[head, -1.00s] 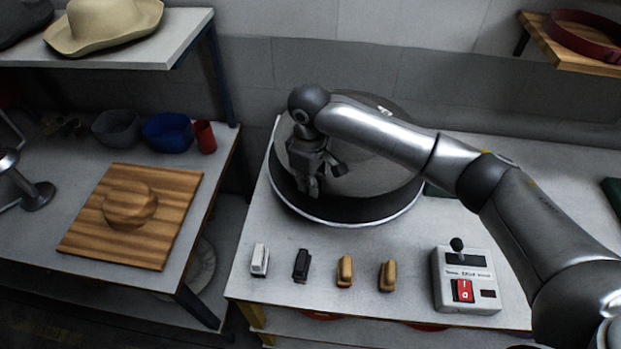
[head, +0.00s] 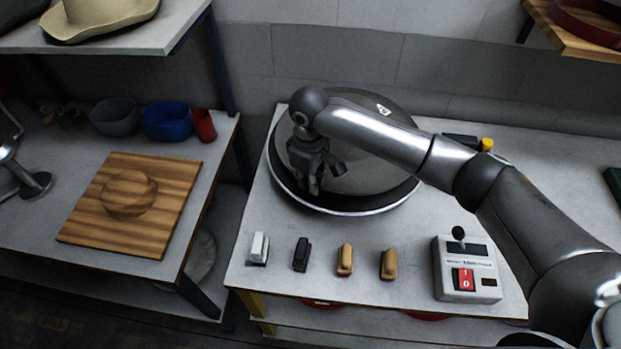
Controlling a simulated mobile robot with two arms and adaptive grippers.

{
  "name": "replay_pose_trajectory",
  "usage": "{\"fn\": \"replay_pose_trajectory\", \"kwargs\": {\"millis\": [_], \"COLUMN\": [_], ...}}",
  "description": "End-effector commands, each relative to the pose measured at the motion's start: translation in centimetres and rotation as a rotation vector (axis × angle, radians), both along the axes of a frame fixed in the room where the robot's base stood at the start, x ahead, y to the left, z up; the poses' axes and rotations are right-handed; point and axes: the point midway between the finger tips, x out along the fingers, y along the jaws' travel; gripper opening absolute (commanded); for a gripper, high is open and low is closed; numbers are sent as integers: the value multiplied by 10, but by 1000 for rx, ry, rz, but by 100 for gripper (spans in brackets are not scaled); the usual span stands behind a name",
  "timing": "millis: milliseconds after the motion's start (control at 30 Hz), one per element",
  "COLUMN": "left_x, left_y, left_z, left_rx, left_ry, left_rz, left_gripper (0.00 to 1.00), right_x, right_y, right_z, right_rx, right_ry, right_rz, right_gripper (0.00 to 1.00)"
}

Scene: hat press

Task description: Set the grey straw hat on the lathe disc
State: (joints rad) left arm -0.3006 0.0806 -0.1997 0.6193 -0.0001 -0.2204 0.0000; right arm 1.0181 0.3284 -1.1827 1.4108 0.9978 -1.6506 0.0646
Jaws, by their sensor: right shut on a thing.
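A wide grey round shape, which I take for the grey straw hat (head: 372,165), is at the lathe disc (head: 345,212), whose pale rim shows along the front edge. My right gripper (head: 318,188) points down at the left part of the grey shape and is shut on it. The fingers and forearm cover part of it. I cannot tell whether the hat rests flat on the disc or is held just above it. My left gripper is not in view.
A control box (head: 466,270) with a lever and red switch stands front right. Several small brushes (head: 345,260) line the table front. A wooden board (head: 165,215) and blue bowl (head: 167,122) are on the left table. A tan hat (head: 100,15) lies on the shelf above.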

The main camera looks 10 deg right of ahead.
Motion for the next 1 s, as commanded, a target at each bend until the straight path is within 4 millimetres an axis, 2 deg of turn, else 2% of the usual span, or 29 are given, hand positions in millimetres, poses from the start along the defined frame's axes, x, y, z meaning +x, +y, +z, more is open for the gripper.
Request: {"fn": "replay_pose_trajectory", "kwargs": {"millis": [1000], "left_x": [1], "left_y": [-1], "left_z": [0], "left_rx": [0], "left_ry": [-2], "left_rz": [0], "left_gripper": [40], "right_x": [0], "right_y": [0], "right_z": [-15], "right_rx": [0], "right_ry": [-1], "right_rz": [0], "right_gripper": [0]}}
